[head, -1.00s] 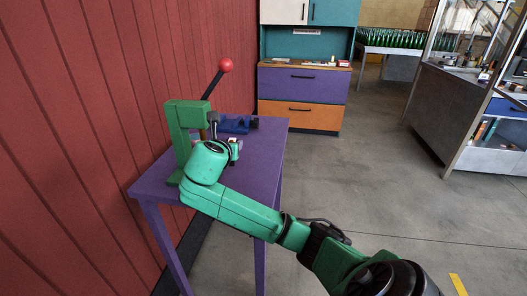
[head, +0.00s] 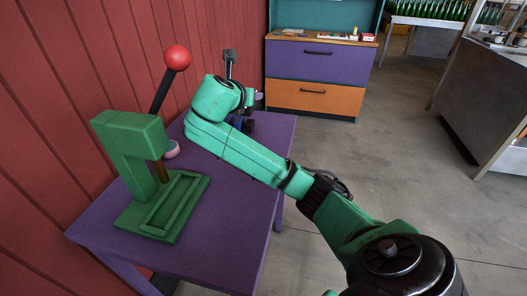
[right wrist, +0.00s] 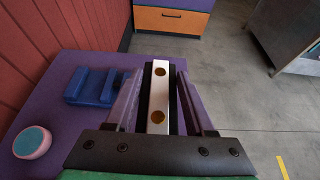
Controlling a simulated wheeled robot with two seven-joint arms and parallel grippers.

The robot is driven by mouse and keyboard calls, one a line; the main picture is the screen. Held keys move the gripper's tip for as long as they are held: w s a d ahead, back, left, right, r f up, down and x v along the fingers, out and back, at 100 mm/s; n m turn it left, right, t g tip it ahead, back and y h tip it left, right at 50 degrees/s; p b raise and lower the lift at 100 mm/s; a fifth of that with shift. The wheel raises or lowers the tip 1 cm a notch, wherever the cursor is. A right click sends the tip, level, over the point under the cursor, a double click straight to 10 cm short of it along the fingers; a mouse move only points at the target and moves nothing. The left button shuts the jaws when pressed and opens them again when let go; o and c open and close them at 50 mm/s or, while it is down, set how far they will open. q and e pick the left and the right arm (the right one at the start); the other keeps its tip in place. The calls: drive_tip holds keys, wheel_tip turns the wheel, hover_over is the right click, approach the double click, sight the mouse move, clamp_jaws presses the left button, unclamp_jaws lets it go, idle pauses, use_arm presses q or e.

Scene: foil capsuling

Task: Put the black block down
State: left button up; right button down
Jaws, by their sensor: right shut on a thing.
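My right gripper (right wrist: 157,110) is shut on the black block (right wrist: 174,112) in the right wrist view. The block shows dark sides and a white face with two copper-coloured round spots, upright between the two fingers. The table top lies below and behind it; the gap between block and table cannot be judged. My left gripper is not in view.
A blue notched holder (right wrist: 92,90) lies on the table left of the gripper. A pink disc with a teal top (right wrist: 32,142) is nearer. A green lever press (head: 130,135) with a red knob stands at the table's near left. A red wall (head: 60,60) borders the table.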

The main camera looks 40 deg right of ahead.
drive_tip(key=f, duration=0.4)
drive_tip(key=a+f, duration=0.1)
drive_tip(key=f, duration=0.4)
drive_tip(key=s+f, duration=0.1)
drive_tip(key=f, duration=0.3)
drive_tip(key=shift+a+f, duration=0.15)
drive_tip(key=shift+f, duration=0.05)
wheel_tip(320, 180, down, 5)
drive_tip(key=shift+s+a+f, duration=0.1)
drive_tip(key=shift+a, duration=0.05)
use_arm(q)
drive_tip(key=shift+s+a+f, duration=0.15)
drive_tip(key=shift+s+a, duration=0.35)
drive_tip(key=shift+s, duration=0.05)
use_arm(e)
drive_tip(key=shift+f, duration=0.2)
drive_tip(key=shift+c, duration=1.5)
unclamp_jaws()
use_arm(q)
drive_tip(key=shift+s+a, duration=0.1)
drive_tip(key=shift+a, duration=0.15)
use_arm(e)
drive_tip(key=shift+o, duration=0.2)
drive_tip(key=shift+r, duration=0.1)
drive_tip(key=v, duration=1.2)
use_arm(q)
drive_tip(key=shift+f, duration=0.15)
